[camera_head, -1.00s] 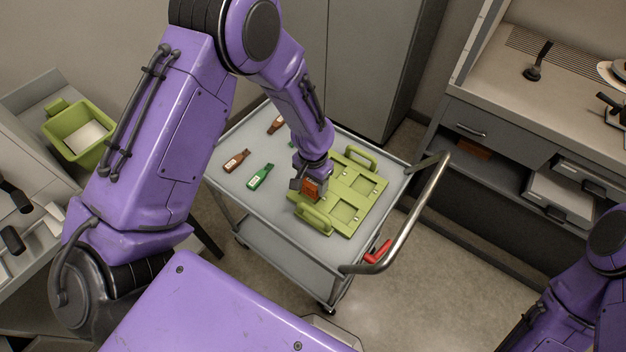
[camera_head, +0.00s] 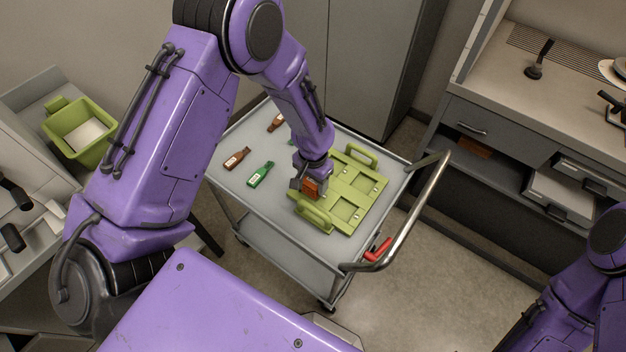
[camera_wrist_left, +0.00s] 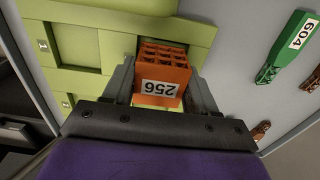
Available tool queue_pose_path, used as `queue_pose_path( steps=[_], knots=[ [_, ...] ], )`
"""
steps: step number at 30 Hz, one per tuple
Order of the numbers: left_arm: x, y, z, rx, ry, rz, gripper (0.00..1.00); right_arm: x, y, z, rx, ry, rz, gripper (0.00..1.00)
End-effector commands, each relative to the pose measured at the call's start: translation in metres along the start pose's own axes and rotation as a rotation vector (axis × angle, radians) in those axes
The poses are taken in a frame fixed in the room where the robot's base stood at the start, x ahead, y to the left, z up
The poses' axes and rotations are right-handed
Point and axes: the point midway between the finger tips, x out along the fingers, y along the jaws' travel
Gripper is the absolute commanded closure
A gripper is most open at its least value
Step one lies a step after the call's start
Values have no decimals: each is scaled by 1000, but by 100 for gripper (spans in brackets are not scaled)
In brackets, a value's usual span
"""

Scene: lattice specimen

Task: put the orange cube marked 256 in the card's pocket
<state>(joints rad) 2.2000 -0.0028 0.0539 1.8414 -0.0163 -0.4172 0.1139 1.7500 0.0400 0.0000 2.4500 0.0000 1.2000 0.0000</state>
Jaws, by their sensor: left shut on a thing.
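The orange lattice cube (camera_wrist_left: 164,72) shows its label 256, upside down, in the left wrist view. It also shows in the head view (camera_head: 309,187), at the left part of the green card (camera_head: 366,213). My left gripper (camera_head: 308,188) is shut on the cube and points down over the card; its two fingers flank the cube in the left wrist view (camera_wrist_left: 160,84). A dark pocket edge shows just behind the cube there. I cannot tell whether the cube's bottom is inside that pocket. Other square pockets (camera_head: 346,208) in the card are empty. My right gripper is out of view.
The card lies on a grey trolley (camera_head: 290,225) with a curved metal handle (camera_head: 418,215). Green (camera_head: 260,175) and brown (camera_head: 237,158) tagged specimens lie left of the card. A green bin (camera_head: 80,132) is far left.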

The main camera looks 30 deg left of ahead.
Motion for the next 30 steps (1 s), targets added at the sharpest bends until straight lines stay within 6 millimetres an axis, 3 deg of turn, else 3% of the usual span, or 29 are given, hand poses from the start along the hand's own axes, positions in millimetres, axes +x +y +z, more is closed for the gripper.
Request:
queue_pose_path(
  steps=[30],
  knots=[
    [11,0,0,0,1,0,70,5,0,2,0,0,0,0]
  ],
)
